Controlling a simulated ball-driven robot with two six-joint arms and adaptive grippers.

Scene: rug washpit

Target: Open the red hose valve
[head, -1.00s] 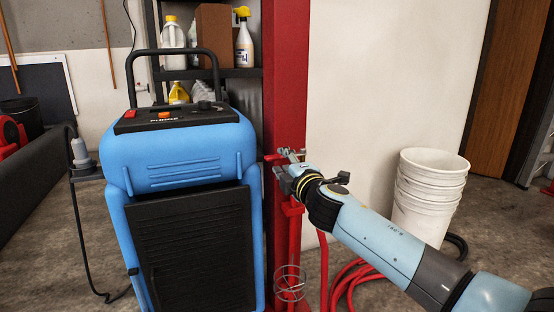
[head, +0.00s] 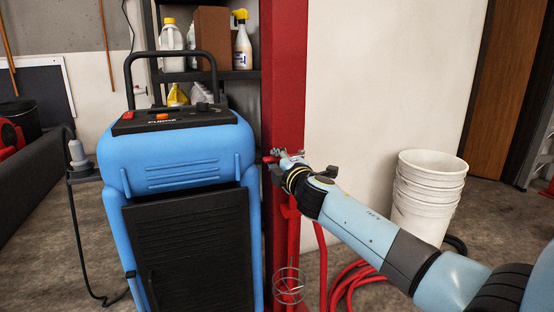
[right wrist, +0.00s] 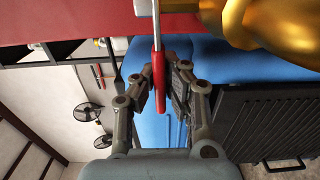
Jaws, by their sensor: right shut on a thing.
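The red hose valve shows as a red lever handle (right wrist: 159,78) on a pale metal stem, with a brass body (right wrist: 265,25) at the upper right of the right wrist view. In the head view the red handle (head: 269,159) shows small at the red post. My right gripper (right wrist: 160,88) has its fingers on both sides of the red lever and is shut on it. It also shows in the head view (head: 281,164), in front of the post, hiding most of the valve. My left gripper is not in view.
A blue machine (head: 180,160) with a black handle stands just left of the red post (head: 285,75). Red hose (head: 352,282) coils on the floor below my right arm. Stacked white buckets (head: 428,200) stand right of it. A shelf (head: 240,74) with bottles is behind.

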